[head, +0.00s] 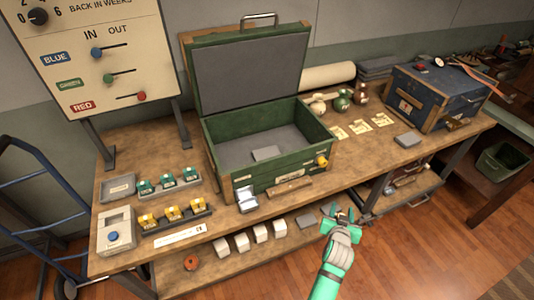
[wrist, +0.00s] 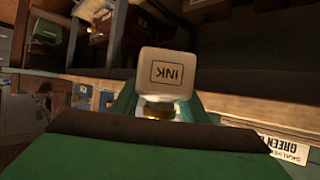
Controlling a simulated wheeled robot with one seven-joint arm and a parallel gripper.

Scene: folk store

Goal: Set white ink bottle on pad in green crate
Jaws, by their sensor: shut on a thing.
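The green crate (head: 262,186) stands on the workbench with its lid raised, in the head view. A flat grey pad (head: 266,153) lies on its floor, with nothing on it. My gripper (head: 343,213) is in front of the bench, to the right of and nearer than the crate. In the wrist view my gripper (wrist: 158,108) is shut on the white ink bottle (wrist: 166,72). The bottle's INK label reads upside down there, and a gold-coloured part shows at its lower end. The bottle cannot be made out clearly in the head view.
Several white blocks (head: 242,243) stand on the lower shelf. A small silver case (head: 247,200) sits before the crate. Yellow and green bottles stand in trays (head: 177,222) at left. Vases (head: 341,101) and a blue chest (head: 436,98) stand right. The crate's top is open.

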